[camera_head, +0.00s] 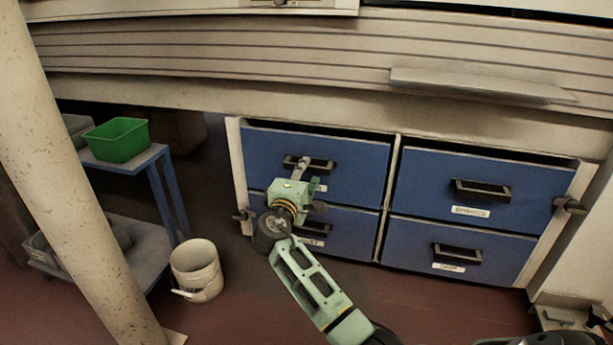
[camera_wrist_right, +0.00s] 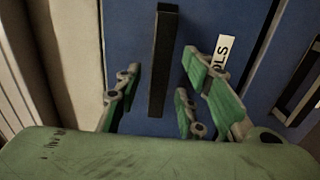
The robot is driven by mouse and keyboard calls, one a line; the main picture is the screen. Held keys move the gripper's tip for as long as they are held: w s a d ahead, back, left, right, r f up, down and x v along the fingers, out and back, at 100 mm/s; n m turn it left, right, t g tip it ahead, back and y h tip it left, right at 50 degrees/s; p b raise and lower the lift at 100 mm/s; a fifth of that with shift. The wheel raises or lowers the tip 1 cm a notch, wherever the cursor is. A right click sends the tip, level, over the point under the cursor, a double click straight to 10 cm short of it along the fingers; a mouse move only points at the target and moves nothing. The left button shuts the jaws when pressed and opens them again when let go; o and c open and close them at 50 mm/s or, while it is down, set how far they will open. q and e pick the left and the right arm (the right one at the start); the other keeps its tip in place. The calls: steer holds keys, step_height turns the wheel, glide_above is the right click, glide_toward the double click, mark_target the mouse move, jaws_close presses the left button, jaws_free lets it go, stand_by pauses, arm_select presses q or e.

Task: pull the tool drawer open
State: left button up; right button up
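The tool drawer (camera_head: 350,165) is the blue upper left one of the drawers under the bench, and its front looks flush with its neighbours. Its dark bar handle (camera_head: 322,166) is partly covered by my right gripper (camera_head: 303,168). In the right wrist view the handle (camera_wrist_right: 162,60) runs upright, beside a white label (camera_wrist_right: 222,50) whose visible letters read "OLS". My right gripper (camera_wrist_right: 165,92) is open, with green fingers on either side of the handle's line and gaps to both. I cannot tell how far the fingertips reach past the bar. My left gripper is not in view.
Other blue drawers sit right (camera_head: 480,190) and below (camera_head: 345,232). Latch-like knobs (camera_head: 570,205) stick out at the cabinet's sides. A white bucket (camera_head: 197,270), a blue cart (camera_head: 125,160) with a green bin (camera_head: 117,140), and a pale post (camera_head: 75,190) stand left. Floor before the cabinet is partly clear.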

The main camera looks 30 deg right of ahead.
steer(key=shift+b+x, duration=0.4)
steer(key=shift+x, duration=0.9)
jaws_close()
